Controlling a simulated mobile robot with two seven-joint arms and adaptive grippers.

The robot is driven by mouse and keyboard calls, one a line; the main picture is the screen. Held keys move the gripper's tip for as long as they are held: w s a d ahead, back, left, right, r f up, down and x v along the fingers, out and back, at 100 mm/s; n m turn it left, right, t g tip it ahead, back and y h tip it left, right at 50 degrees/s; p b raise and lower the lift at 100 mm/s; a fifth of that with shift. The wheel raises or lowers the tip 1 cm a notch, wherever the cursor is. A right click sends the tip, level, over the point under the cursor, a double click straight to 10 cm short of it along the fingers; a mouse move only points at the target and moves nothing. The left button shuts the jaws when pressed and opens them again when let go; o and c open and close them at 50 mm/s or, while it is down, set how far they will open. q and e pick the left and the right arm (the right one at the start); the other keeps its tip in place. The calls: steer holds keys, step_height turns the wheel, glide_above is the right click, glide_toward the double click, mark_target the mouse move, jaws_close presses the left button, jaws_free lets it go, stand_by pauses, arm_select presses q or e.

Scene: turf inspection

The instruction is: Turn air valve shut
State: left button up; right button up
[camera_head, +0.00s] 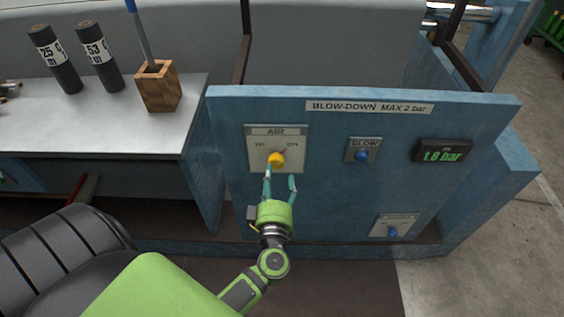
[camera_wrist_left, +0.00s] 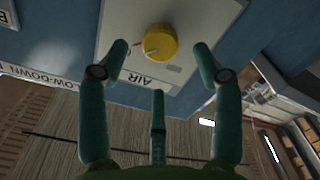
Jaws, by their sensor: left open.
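The air valve is a yellow round knob (camera_head: 276,159) on a pale plate marked AIR (camera_head: 262,133), set in the blue panel. A red pointer mark shows beside the knob. In the left wrist view the yellow knob (camera_wrist_left: 160,42) sits beyond and between the spread fingers. My left gripper (camera_head: 280,180) is open just below the knob in the head view, with its fingers pointing at the plate. In the left wrist view my left gripper (camera_wrist_left: 160,62) is empty, and I cannot tell whether a fingertip touches the knob. My right gripper is not in view.
The blue panel (camera_head: 320,205) also carries a BLOW button (camera_head: 362,156), a display reading 1.8 bar (camera_head: 442,151) and a lower blue knob (camera_head: 393,232). Left is a grey bench (camera_head: 60,125) with two black cylinders and a wooden holder (camera_head: 158,88).

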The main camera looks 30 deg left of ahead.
mark_target(276, 165)
arm_select(q)
steer(key=x, duration=0.5)
steer(key=shift+w+a, duration=0.25)
steer(key=shift+w, duration=0.2)
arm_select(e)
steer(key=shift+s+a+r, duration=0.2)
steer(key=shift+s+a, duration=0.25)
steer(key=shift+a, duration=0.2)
arm_select(q)
steer(key=shift+c, duration=0.8)
steer(key=c, duration=1)
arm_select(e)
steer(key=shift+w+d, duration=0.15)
